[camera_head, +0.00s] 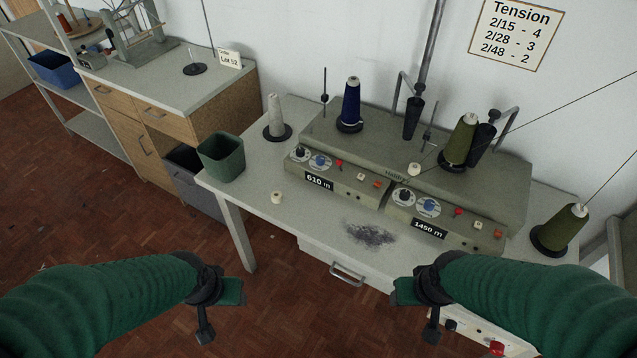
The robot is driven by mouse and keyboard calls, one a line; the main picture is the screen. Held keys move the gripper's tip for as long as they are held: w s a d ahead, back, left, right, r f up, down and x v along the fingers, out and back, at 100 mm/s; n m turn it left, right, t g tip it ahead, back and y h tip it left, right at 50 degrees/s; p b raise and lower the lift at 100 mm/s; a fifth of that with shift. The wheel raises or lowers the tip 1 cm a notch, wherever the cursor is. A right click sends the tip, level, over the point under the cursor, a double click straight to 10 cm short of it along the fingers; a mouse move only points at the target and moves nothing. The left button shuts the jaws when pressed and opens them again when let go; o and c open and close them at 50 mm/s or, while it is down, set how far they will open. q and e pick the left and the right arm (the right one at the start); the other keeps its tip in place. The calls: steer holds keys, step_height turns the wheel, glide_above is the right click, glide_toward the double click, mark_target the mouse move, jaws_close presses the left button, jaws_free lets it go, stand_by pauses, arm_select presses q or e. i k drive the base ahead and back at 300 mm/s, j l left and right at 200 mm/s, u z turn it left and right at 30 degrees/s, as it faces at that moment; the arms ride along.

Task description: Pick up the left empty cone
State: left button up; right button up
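A pale grey cone (275,117) with no coloured yarn visible stands upright on a black disc at the left of the table, beside the winding machine. Two black tapered cones hang wide end up from the machine's arms: a left one (413,118) and a right one (483,146). Which of these is the left empty cone I cannot tell for certain. My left gripper (217,310) is low at the table's front left, well short of the cones. My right gripper (420,310) is in front of the table's front edge. Nothing shows in either; their finger openings are unclear.
The machine (345,133) carries a blue yarn cone (351,102) and an olive one (460,140). Another olive cone (562,229) stands far right. A green bin (221,157) is at the left edge. Grey lint (370,235) and a small white piece (276,197) lie in front.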

mark_target(349, 117)
steer(key=i+j+u, duration=0.1)
steer(key=i, duration=0.6)
steer(key=i+j+u, duration=0.15)
steer(key=i, duration=0.5)
steer(key=j, duration=0.1)
